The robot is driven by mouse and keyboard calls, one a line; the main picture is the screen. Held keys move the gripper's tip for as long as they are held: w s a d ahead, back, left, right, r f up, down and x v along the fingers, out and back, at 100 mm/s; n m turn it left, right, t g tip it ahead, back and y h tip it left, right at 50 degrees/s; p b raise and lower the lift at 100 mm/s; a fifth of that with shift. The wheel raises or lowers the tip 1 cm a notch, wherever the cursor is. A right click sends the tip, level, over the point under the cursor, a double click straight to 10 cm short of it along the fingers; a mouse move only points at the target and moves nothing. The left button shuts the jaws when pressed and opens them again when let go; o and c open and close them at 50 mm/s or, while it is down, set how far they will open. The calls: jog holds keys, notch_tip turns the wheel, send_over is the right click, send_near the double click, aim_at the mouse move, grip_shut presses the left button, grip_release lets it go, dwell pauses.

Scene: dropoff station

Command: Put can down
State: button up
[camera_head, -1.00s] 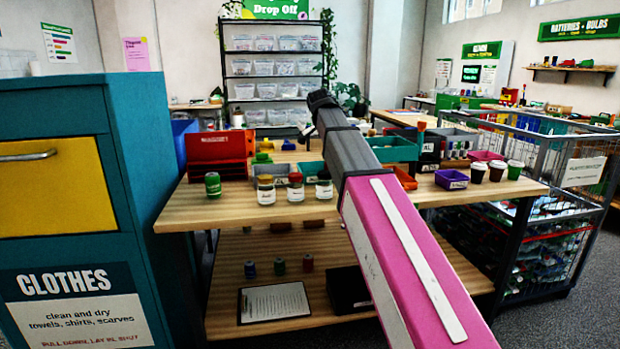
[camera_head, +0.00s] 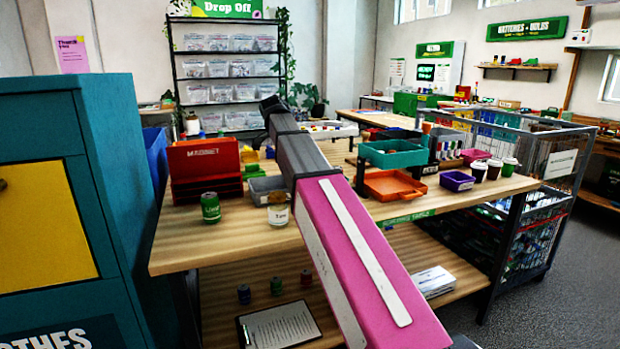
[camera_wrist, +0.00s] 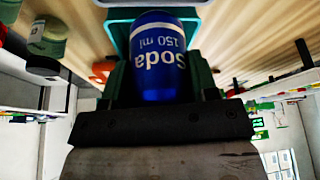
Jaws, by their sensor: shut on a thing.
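A blue can (camera_wrist: 157,60) marked "Soda 150 ml" shows in the wrist view, its lettering upside down. My gripper (camera_wrist: 160,88) is shut on it, with a dark finger on each side. In the head view my arm crosses the middle, and neither the gripper nor the blue can can be made out. A green can (camera_head: 210,207) stands upright on the wooden table (camera_head: 232,238), left of my arm. In the wrist view a teal tray (camera_wrist: 113,32) lies behind the blue can; I cannot tell the gap.
A red box (camera_head: 205,160), a grey tray (camera_head: 262,190) and a labelled jar (camera_head: 278,210) stand left of my arm. A green tray (camera_head: 392,153), an orange tray (camera_head: 392,186) and a purple tray (camera_head: 455,181) stand right. A teal cabinet (camera_head: 105,130) borders the left; a wire cage (camera_head: 535,200) the right.

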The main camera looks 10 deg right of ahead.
jog(key=shift+w+d+f, duration=0.25)
jog(key=shift+d+f, duration=1)
jog(key=shift+f, duration=0.2)
jog(key=shift+w+d+f, duration=0.25)
jog(key=shift+d+f, duration=0.95)
jog(key=shift+f, duration=0.2)
jog(key=shift+w+d+f, duration=0.25)
jog(key=shift+d+f, duration=1)
jog(key=shift+f, duration=0.2)
jog(key=shift+f, duration=0.45)
jog(key=o, duration=0.9)
jog(key=shift+r, duration=0.1)
jog(key=shift+r, duration=0.3)
jog(key=v, duration=1.2)
jog(key=shift+r, duration=0.1)
